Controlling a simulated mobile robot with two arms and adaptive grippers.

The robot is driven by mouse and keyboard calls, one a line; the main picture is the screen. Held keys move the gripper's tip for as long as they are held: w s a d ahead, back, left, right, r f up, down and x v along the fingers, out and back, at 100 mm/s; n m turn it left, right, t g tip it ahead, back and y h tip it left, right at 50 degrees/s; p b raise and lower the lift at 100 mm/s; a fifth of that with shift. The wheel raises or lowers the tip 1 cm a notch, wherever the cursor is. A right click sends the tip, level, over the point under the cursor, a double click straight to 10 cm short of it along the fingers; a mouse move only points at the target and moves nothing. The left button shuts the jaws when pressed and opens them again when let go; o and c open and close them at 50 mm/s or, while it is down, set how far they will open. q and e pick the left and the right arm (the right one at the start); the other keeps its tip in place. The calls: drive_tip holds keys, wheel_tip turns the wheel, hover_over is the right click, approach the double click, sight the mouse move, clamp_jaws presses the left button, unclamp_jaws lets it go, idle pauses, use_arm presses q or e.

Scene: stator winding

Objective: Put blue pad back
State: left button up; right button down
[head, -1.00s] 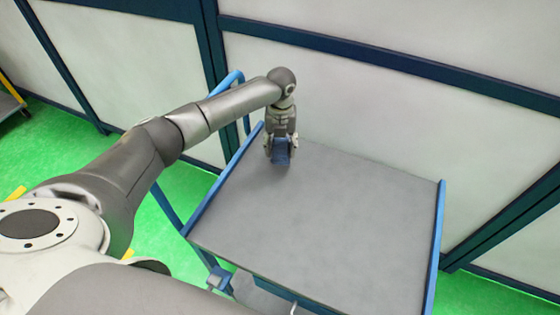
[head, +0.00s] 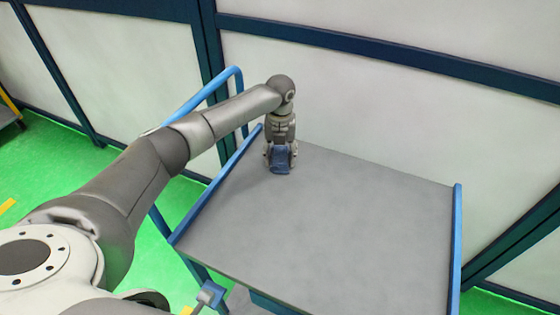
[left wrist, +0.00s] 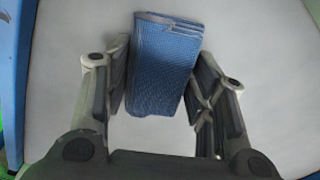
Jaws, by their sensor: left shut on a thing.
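The blue pad (head: 282,161) is at the far left part of the grey cart top (head: 330,220). It looks like a folded or layered block with a textured blue face. My left gripper (head: 281,152) points down from above and is shut on the pad. In the left wrist view the pad (left wrist: 165,65) sits between the two fingers (left wrist: 160,85), slightly tilted, with the grey surface behind it. I cannot tell whether the pad touches the cart top or hangs just above it. My right gripper is not in view.
The cart has blue side rails, one at left (head: 215,187) and one at right (head: 456,250), and a blue handle (head: 238,85) at the back left. The rest of its top is clear. Pale wall panels (head: 360,95) with dark blue frames stand behind.

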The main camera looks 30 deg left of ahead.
sight(280, 155)
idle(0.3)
use_arm(q)
drive_tip(key=o, duration=0.6)
drive_tip(key=shift+f, duration=0.15)
drive_tip(key=shift+c, duration=0.2)
drive_tip(key=o, duration=0.4)
drive_tip(key=shift+o, duration=0.2)
wheel_tip(280, 155, up, 12)
drive_tip(key=b, duration=0.1)
drive_tip(key=shift+r+b, duration=0.2)
drive_tip(key=shift+b, duration=0.1)
drive_tip(key=shift+r, duration=0.1)
